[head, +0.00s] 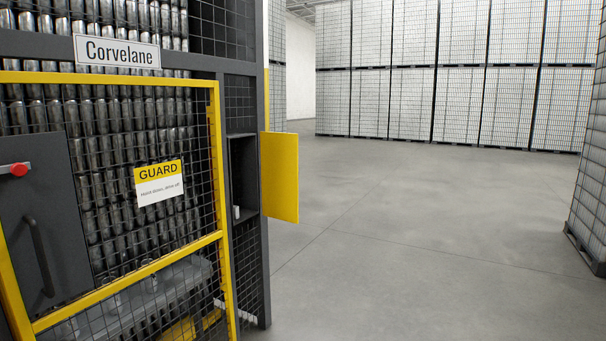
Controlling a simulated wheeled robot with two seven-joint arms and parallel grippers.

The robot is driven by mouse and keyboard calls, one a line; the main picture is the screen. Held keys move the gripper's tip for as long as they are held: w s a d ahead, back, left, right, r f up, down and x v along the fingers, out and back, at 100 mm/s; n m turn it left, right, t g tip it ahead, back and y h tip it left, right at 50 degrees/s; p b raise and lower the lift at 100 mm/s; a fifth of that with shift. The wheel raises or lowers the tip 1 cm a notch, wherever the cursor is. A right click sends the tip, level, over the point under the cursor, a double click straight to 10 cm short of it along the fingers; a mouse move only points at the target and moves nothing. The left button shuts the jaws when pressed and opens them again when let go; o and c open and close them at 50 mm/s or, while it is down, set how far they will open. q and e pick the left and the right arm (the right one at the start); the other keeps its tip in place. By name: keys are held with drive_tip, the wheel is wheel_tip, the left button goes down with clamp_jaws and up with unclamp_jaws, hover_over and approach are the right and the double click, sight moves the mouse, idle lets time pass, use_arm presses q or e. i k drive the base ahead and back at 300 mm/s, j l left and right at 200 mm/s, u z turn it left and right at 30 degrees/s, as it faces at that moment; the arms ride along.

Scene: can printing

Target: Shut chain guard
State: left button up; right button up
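A yellow-framed mesh guard (225,250) stands at the left, with a sign reading GUARD (160,183) on its mesh. I cannot tell if this frame is fully closed. To its right, a narrow dark box (243,175) in the machine's post has an open front. A yellow flap (280,176) stands swung out at the box's right side, leaving its inside exposed. A small white piece shows low in the box. Which of the two is the chain guard is not marked. Neither of my grippers is in view.
A grey panel (40,220) with a dark handle and a red knob (19,170) is at the left. Stacked cans fill the machine behind the mesh, under a Corvelane sign (117,52). Tall can pallets (460,75) line the back. The grey floor (400,240) at the right is clear.

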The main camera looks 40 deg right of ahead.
sight(279, 150)
drive_tip(key=z, duration=1.05)
drive_tip(key=i+l, duration=0.15)
drive_tip(key=i, duration=0.15)
drive_tip(key=i+l, duration=0.1)
drive_tip(key=i, duration=0.2)
drive_tip(key=u, duration=0.05)
